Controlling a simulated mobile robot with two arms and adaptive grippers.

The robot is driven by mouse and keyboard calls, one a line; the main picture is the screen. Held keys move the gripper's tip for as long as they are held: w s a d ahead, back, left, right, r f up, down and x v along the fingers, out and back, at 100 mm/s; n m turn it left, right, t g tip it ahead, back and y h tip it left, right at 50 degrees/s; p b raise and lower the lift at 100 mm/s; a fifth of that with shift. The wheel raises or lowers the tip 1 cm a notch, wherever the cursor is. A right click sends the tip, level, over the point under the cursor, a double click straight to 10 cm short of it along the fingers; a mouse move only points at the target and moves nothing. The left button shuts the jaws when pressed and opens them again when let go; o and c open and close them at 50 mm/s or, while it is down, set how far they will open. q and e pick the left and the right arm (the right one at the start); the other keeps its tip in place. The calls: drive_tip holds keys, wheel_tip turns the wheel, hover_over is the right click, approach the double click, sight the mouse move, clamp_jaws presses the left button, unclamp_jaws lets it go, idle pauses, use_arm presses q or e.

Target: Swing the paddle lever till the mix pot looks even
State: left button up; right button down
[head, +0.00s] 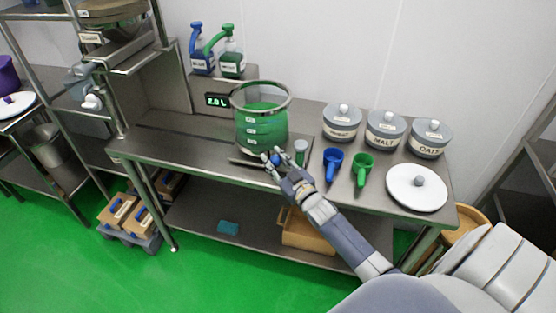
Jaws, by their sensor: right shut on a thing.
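The mix pot (261,136) stands on the steel table, a clear vessel with a metal rim, filled with green liquid and marked with several small white labels. The liquid looks green throughout at this size; fine streaks cannot be made out. My right gripper (276,161) is at the pot's front lower edge, shut on a small blue knob (276,158), which appears to be the paddle lever's handle. The fingers hide most of the lever, and the paddle inside cannot be made out. My left gripper is out of view.
A small display (217,100) stands left of the pot. Labelled canisters (385,130) and a white lid (416,190) are farther right. The table's left part is clear.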

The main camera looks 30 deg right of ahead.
drive_tip(key=w+a, duration=0.2)
drive_tip(key=a, duration=0.3)
drive_tip(key=shift+w+a+f, duration=0.1)
drive_tip(key=shift+w+a, duration=0.15)
drive_tip(key=shift+w, duration=0.15)
drive_tip(key=shift+w+a+b, duration=0.5)
drive_tip(key=shift+w+a, duration=0.45)
drive_tip(key=shift+a, duration=0.05)
drive_tip(key=c, duration=1.5)
unclamp_jaws()
drive_tip(key=shift+o, duration=0.2)
drive_tip(key=shift+a, duration=0.2)
drive_tip(key=shift+d, duration=0.25)
drive_tip(key=shift+s, duration=0.45)
drive_tip(key=s, duration=1.1)
drive_tip(key=shift+s+a, duration=0.15)
drive_tip(key=shift+a, duration=0.05)
